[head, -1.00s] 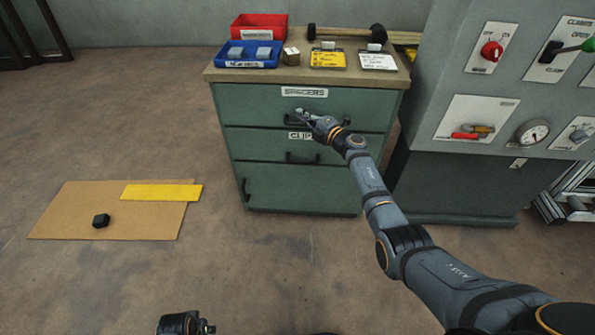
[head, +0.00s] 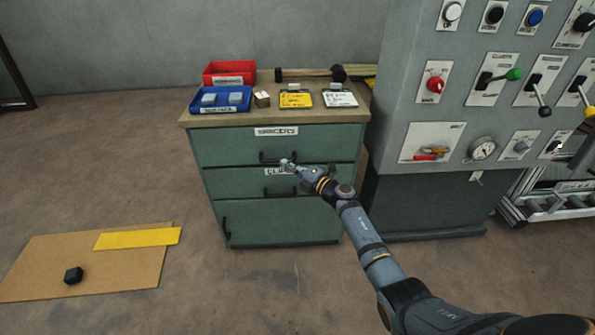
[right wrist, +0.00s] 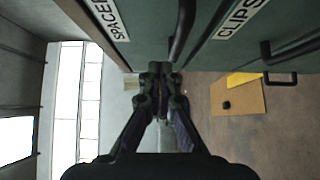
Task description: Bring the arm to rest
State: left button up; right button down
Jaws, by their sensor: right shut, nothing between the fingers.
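My right arm (head: 362,232) reaches from the bottom right toward a green drawer cabinet (head: 280,222). My right gripper (head: 286,163) is shut and empty in front of the cabinet, between the upper and middle drawer handles in the head view. In the right wrist view its closed fingertips (right wrist: 160,68) are close to a dark drawer handle (right wrist: 182,30); whether they touch it I cannot tell. The drawers look shut. My left gripper is not in the current head view.
On the cabinet top are a red bin (head: 229,72), a blue bin (head: 219,98), a mallet (head: 310,73) and tags. A grey control panel (head: 430,100) stands at the right. A board (head: 50,275) with a black block (head: 73,275) lies on open floor at left.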

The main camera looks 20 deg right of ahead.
jog(key=v, duration=0.5)
jog(key=s+d+f+m+h, duration=0.3)
jog(key=f+m+h, duration=0.15)
jog(key=f, duration=0.25)
jog(key=s+d+f+m+h, duration=0.3)
jog(key=f+m, duration=0.3)
jog(key=f, duration=0.2)
jog(key=s+d+f+m+g+h, duration=0.2)
jog(key=s+f+m+g, duration=0.25)
jog(key=s+f, duration=0.55)
jog(key=s+d+f+m+g+h, duration=0.25)
jog(key=s+f+m, duration=0.25)
jog(key=s+f, duration=0.55)
jog(key=s+a+f+m+g+y, duration=0.1)
jog(key=s+a+f+m+g, duration=0.3)
jog(key=s, duration=0.7)
jog(key=s+f+g+y, duration=0.1)
jog(key=s+f+g, duration=0.2)
jog(key=s+f, duration=0.5)
pick_arm(q)
jog(key=s+r+p, duration=1.2)
jog(key=p, duration=0.8)
jog(key=shift+s+a+r, duration=0.2)
jog(key=shift+a, duration=0.1)
pick_arm(e)
jog(key=s+r, duration=1.2)
jog(key=r, duration=0.3)
jog(key=shift+s+d+r, duration=0.15)
jog(key=shift+s+r, duration=0.15)
jog(key=shift+r, duration=0.05)
